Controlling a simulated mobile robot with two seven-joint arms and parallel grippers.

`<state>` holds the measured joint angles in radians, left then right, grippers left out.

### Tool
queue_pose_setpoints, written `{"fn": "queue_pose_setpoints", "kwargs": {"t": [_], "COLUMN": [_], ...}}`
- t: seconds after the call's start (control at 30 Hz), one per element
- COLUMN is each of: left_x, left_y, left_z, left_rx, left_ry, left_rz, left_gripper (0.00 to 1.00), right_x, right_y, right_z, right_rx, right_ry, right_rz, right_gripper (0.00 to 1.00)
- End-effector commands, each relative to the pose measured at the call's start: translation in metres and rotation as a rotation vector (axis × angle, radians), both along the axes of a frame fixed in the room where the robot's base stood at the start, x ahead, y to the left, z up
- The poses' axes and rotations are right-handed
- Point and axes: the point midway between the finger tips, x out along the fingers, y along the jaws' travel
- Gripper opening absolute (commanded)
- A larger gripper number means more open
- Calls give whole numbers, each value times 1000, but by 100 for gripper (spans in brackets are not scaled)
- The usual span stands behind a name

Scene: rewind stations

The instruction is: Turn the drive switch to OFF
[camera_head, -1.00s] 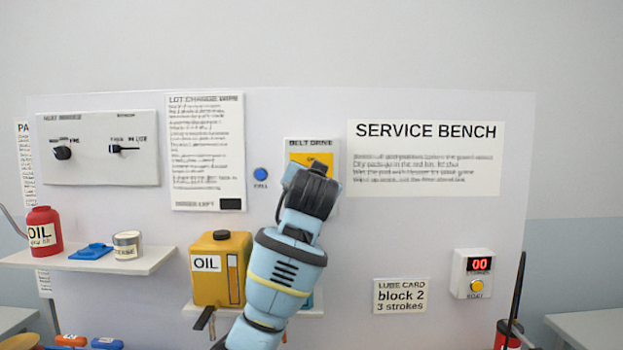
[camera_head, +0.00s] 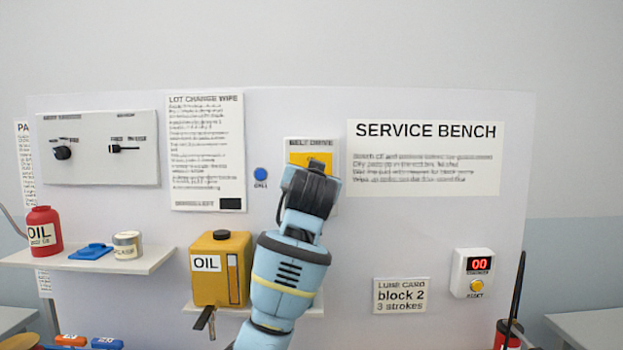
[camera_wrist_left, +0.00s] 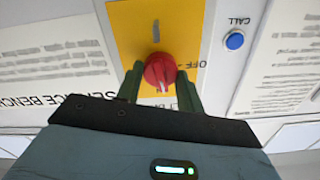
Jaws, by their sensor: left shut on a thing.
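The drive switch is a red round knob (camera_wrist_left: 159,70) on a yellow plate (camera_wrist_left: 125,25), seen in the left wrist view. A white mark shows on the knob's lower part in that view, and the word OFF is on the plate to its right. My left gripper (camera_wrist_left: 159,88) has one dark green finger on each side of the knob, shut on it. In the head view my left gripper (camera_head: 310,190) covers the knob and the lower part of the BELT DRIVE panel (camera_head: 312,143). My right gripper is not in view.
A blue CALL button (camera_head: 260,174) is left of the panel. A yellow oil can (camera_head: 218,270) stands on a small shelf close beside my arm. A SERVICE BENCH sign (camera_head: 425,158) is to the right. A counter box (camera_head: 473,273) reads 00.

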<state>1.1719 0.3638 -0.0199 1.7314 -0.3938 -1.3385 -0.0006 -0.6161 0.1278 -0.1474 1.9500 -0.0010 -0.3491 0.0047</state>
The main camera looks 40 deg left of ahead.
Motion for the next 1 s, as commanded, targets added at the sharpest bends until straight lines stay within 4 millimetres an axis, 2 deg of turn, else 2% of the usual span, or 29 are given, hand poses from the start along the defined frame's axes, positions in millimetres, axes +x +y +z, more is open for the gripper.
{"fn": "queue_pose_setpoints", "kwargs": {"t": [1.0], "left_x": [-1], "left_y": [1], "left_z": [0], "left_rx": [-728], "left_ry": [-612], "left_rz": [-1], "left_gripper": [14], "right_x": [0], "right_y": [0], "right_z": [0], "right_rx": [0], "right_ry": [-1], "right_rz": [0], "right_gripper": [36]}}
